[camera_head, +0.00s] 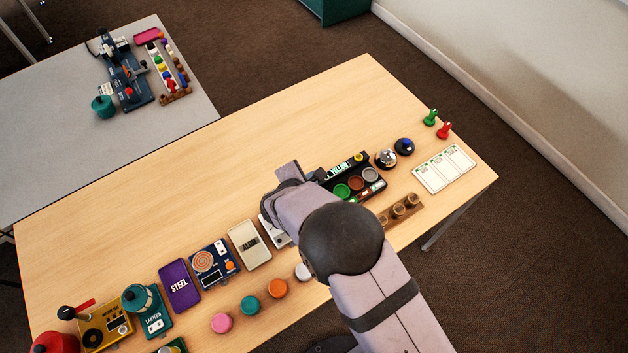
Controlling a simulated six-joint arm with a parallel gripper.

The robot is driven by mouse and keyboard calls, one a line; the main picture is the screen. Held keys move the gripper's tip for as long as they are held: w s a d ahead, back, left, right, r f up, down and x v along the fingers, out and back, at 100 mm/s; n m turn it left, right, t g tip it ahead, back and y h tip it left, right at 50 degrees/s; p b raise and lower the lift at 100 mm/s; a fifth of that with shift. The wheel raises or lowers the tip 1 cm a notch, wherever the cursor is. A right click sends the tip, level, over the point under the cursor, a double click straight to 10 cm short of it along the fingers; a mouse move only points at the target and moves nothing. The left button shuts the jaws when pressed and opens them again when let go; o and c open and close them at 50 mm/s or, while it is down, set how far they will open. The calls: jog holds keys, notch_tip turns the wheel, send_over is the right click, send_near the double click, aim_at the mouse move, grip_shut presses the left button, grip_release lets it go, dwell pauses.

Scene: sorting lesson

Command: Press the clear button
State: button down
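A dark panel (371,194) lies on the wooden table right of my arm. It has a lit display reading "YELLOW" (348,166) and a small yellow knob (358,157). Its large round buttons are green (341,190), brown-red (356,183) and grey (370,174). Smaller keys sit along its lower edge. Their labels are too small to read, so I cannot tell which button is clear. My gripper end (289,173) is left of the panel's display. My arm hides the panel's lower left part and my fingertips, so their opening and any contact are unclear.
A chrome dome (386,158), a dark blue dome (404,147) and a white card tray (443,169) stand right of the panel. A wooden holder (401,210) lies in front. Several boxes, including purple "STEEL" (179,286), line the left. The table's back is clear.

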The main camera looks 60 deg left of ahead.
jog(key=shift+f+b, duration=0.9)
jog(key=shift+b, duration=0.5)
dwell(1.2)
jog(key=shift+r, duration=0.1)
dwell(0.3)
jog(key=shift+r+p, duration=0.4)
jog(key=shift+r, duration=0.4)
jog(key=shift+r, duration=0.1)
jog(key=shift+r+p, duration=1.4)
jog(key=shift+r, duration=1)
